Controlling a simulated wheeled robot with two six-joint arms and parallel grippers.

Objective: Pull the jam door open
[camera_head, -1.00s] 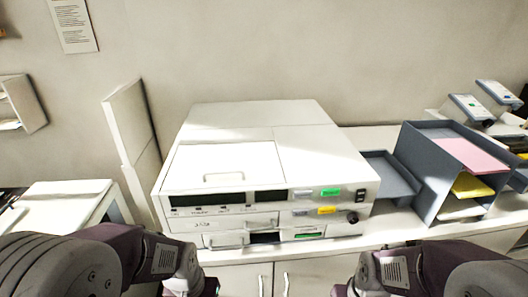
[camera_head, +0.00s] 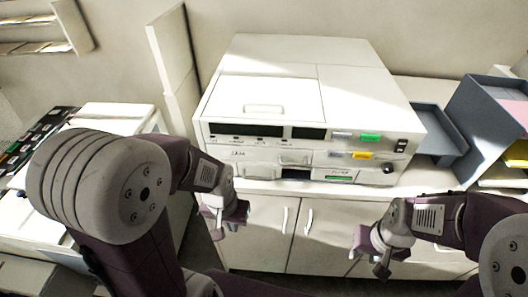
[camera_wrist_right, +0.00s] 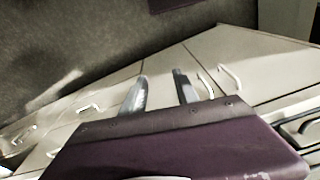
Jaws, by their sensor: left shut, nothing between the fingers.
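The white printer (camera_head: 325,95) stands on the counter. The jam door looks to be the narrow white front panel (camera_head: 262,157) under the dark display strip, with small lettering at its left and a handle (camera_head: 295,158) at its right; it appears closed. My left gripper (camera_head: 232,222) is shut and empty, below and in front of the printer's left front corner, apart from the panel. My right gripper (camera_head: 374,262) is lower right, in front of the cabinets; in the right wrist view its two fingers (camera_wrist_right: 160,84) are apart with nothing between them.
A lower drawer front (camera_head: 262,172) with its own handle and a dark slot (camera_head: 296,174) lies under the panel. White cabinets (camera_head: 270,235) stand below. Grey trays (camera_head: 440,130) are on the right; a tall white panel (camera_head: 175,65) is on the left.

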